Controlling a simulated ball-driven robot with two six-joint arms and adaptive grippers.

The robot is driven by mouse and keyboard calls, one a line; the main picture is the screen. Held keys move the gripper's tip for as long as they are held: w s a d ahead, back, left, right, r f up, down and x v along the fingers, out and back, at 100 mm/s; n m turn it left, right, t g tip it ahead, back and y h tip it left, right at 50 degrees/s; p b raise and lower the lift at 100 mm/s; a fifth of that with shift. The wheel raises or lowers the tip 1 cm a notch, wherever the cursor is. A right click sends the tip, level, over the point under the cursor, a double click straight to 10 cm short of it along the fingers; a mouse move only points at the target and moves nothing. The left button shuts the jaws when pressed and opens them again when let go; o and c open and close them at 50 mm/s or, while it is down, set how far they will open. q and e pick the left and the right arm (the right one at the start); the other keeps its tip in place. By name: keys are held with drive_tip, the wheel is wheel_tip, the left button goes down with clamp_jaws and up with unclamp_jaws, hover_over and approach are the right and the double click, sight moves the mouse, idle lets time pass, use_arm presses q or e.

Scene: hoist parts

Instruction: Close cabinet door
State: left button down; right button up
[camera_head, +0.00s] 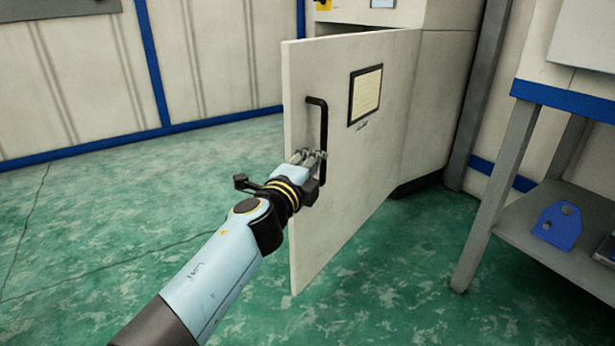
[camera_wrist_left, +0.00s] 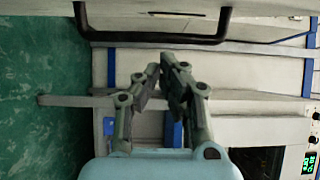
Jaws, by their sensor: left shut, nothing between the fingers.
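The cabinet door (camera_head: 352,190) is a pale panel standing wide open, hinged on its right side to the cabinet (camera_head: 435,95). It has a black vertical bar handle (camera_head: 323,118) near its free edge and a framed label. My left gripper (camera_head: 318,156) is shut and empty, in front of the door at the lower part of the handle. In the left wrist view the shut fingertips (camera_wrist_left: 172,62) are close to the handle (camera_wrist_left: 150,38), which runs across the top. I cannot tell whether they touch the door. My right gripper is in no view.
A grey table (camera_head: 520,180) with a blue edge stands at the right, with a blue plate (camera_head: 558,225) on its lower shelf. White walls with blue trim stand behind. The green floor (camera_head: 120,220) left of the door is clear.

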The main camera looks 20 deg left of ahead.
use_arm(q)
drive_tip(key=shift+w+a, duration=1.7)
drive_tip(key=shift+a, duration=0.2)
drive_tip(key=shift+a+f, duration=0.1)
drive_tip(key=shift+a, duration=0.05)
